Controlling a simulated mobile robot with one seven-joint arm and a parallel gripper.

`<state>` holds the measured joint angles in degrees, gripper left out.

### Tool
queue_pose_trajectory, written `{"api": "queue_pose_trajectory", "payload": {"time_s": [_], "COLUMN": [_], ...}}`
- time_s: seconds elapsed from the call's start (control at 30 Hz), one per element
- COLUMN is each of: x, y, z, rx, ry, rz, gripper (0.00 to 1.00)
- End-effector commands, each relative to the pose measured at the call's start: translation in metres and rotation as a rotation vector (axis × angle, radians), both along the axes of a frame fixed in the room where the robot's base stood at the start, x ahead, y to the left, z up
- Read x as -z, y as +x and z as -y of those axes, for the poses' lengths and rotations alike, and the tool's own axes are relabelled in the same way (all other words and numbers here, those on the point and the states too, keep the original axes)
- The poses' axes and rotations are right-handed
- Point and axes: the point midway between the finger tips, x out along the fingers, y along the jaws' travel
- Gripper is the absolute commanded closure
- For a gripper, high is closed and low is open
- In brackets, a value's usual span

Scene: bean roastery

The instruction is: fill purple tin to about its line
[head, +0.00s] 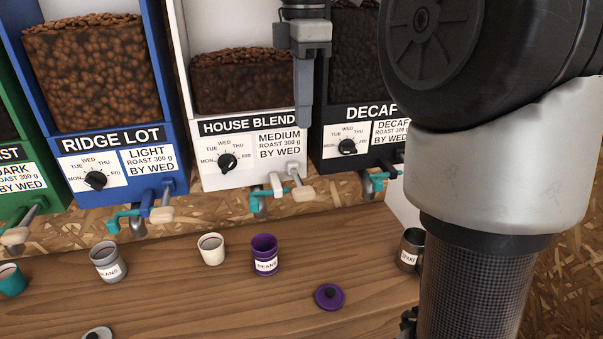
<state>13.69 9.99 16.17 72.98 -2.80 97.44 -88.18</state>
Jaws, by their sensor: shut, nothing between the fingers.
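The purple tin (265,254) stands upright and open on the wooden counter, with a white label on its front. Its inside looks dark, and I cannot tell its fill level or make out a line. It stands below the white HOUSE BLEND bin (215,152) in the picture. I cannot tell whether it is exactly under that bin's outlet (259,207). My gripper (304,122) is shut and empty, pointing down in front of the gap between the HOUSE BLEND and DECAF bins, above the wooden-ended handle (302,193). A purple lid (328,297) lies on the counter, right of the tin.
A cream cup (211,249), a grey tin (108,261) and a teal tin (11,280) stand to the left. A metal tin (411,250) stands right, near my arm. The blue RIDGE LOT bin (110,135) and black DECAF bin (352,135) flank HOUSE BLEND. Teal-handled levers project below the bins.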

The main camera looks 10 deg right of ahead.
Motion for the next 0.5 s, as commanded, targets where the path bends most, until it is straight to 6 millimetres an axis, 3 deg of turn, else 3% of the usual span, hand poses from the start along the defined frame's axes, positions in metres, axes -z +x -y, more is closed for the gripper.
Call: {"api": "queue_pose_trajectory", "payload": {"time_s": [0.5], "x": [0.098], "y": [-0.001], "z": [0.000], "rx": [0.001], "ry": [0.000], "rz": [-0.003], "gripper": [1.00]}}
